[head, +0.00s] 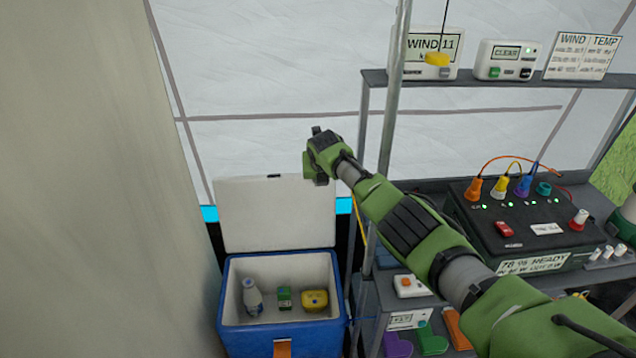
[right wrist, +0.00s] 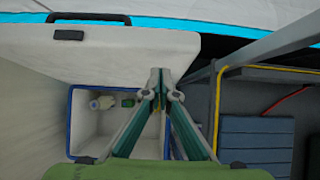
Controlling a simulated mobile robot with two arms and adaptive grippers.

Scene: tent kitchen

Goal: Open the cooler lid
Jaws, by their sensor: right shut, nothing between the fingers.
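The blue cooler (head: 280,338) stands on the floor at the lower left in the head view. Its white lid (head: 275,215) stands raised, roughly upright, behind the open box. Inside are a white bottle (head: 252,296), a green carton (head: 284,298) and a yellow item (head: 314,300). My right gripper (head: 318,168) is near the lid's upper right edge, its fingers largely hidden by the wrist. In the right wrist view my gripper (right wrist: 158,80) is shut and empty, with the lid (right wrist: 125,50) and box (right wrist: 72,140) beyond it. Contact with the lid cannot be told. My left gripper is out of view.
A grey metal shelf rack (head: 390,120) stands right of the cooler, its post close to my right arm. It carries a black device with coloured plugs (head: 530,228). A beige tent wall (head: 90,180) bounds the left.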

